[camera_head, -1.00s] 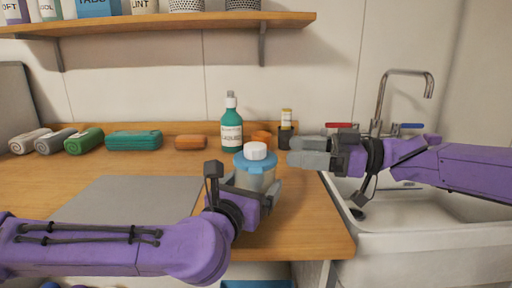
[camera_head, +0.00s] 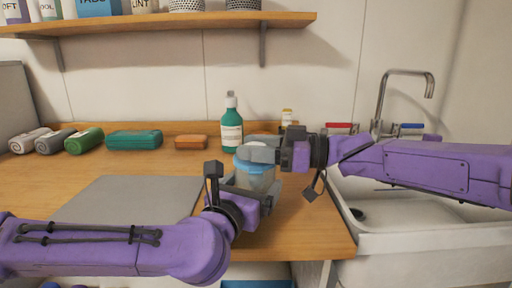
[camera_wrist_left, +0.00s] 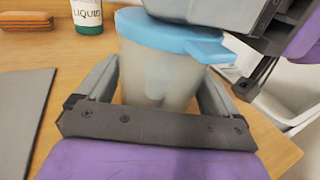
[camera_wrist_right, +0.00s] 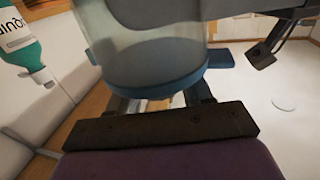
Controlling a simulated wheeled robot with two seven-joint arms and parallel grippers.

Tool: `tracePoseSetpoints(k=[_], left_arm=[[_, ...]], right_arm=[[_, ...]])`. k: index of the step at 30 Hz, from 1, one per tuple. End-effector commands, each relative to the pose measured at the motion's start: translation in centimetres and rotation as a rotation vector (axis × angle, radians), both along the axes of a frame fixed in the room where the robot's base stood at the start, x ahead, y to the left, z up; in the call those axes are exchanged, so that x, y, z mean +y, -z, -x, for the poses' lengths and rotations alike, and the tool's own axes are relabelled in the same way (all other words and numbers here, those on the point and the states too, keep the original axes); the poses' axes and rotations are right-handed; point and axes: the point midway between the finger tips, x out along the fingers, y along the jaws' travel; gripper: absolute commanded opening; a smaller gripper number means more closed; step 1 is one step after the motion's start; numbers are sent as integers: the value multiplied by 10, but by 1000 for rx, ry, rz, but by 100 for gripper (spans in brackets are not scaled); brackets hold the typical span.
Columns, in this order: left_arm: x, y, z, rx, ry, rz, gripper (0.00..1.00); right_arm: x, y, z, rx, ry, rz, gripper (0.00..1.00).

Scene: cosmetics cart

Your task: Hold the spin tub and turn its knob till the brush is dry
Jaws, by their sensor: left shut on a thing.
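The spin tub is a clear tub (camera_wrist_left: 158,75) with a blue lid (camera_head: 249,166), upright at the counter's front. My left gripper (camera_head: 254,187) is shut on its body, with one finger on each side in the left wrist view (camera_wrist_left: 157,95). A blurred shape shows inside the tub; I cannot tell whether it is the brush. My right gripper (camera_head: 262,153) is at the lid top, over the white knob (camera_head: 257,138), which is mostly hidden. In the right wrist view its fingers (camera_wrist_right: 157,103) are apart beyond the lid's edge; contact with the knob is unclear.
A green bottle (camera_head: 231,128) stands just behind the tub, and a dark jar with a yellow label (camera_head: 287,117) is behind my right gripper. A grey mat (camera_head: 130,200) lies left. Rolled towels line the back. The sink (camera_head: 420,235) is at right.

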Motion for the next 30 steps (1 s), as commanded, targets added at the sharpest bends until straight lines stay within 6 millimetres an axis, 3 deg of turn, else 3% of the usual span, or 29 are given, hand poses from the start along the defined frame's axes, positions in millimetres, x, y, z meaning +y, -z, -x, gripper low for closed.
tracePoseSetpoints(k=[5, 18, 29, 30], left_arm=[[0, -1, 0, -2, 0, 1, 52], [0, -1, 0, -3, 1, 1, 52], [0, -1, 1, -3, 1, 0, 52], [0, -1, 1, -3, 1, 0, 52]], right_arm=[[0, 0, -2, -2, -48, 1, 19], [0, 1, -2, -2, -388, 10, 19], [-1, 0, -1, -2, -414, 9, 19], [-1, 0, -1, -2, -413, 9, 53]])
